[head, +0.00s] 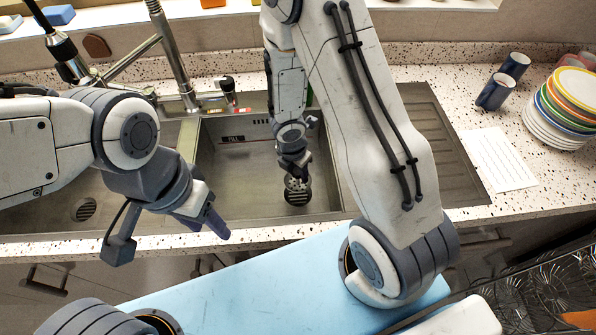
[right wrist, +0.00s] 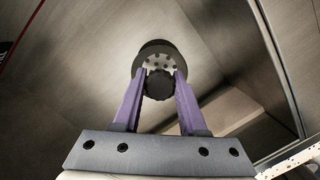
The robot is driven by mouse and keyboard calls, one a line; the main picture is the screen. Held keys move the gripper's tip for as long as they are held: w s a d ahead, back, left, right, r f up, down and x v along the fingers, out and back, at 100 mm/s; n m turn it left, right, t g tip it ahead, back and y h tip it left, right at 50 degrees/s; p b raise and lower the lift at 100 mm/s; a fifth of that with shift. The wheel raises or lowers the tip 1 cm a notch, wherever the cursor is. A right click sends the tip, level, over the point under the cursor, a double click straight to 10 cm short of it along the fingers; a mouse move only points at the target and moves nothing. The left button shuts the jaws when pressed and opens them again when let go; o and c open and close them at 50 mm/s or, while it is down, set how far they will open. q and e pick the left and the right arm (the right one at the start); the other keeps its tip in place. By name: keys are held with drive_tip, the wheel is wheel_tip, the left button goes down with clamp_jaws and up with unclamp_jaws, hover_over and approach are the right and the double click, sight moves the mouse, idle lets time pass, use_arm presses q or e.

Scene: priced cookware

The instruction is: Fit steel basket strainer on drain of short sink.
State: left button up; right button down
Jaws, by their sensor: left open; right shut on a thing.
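The steel basket strainer (right wrist: 162,61) shows a perforated face and a dark knob in the right wrist view. My right gripper (right wrist: 160,85) is shut on that knob. In the head view the right gripper (head: 295,165) reaches down into the middle basin (head: 235,175), with the strainer (head: 296,183) under its fingers. The dark slotted drain (head: 298,198) is right beside and below the strainer; whether the strainer touches or is seated in it I cannot tell. My left gripper (head: 208,222) is open and empty over the front edge of the sink.
A second drain (head: 83,209) lies in the left basin. A faucet (head: 180,70) stands behind the sink. Blue cups (head: 496,90), stacked plates (head: 560,112) and a paper sheet (head: 500,158) lie on the right counter. My right arm covers part of the middle basin's right side.

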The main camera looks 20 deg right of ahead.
sight(298, 183)
drive_tip(key=shift+f+b, duration=2.4)
drive_tip(key=shift+f+b, duration=0.95)
drive_tip(key=shift+b, duration=0.1)
drive_tip(key=shift+f, duration=0.1)
drive_tip(key=shift+f+b, duration=0.3)
drive_tip(key=shift+b, duration=0.1)
unclamp_jaws()
drive_tip(key=shift+r, duration=0.1)
idle(0.5)
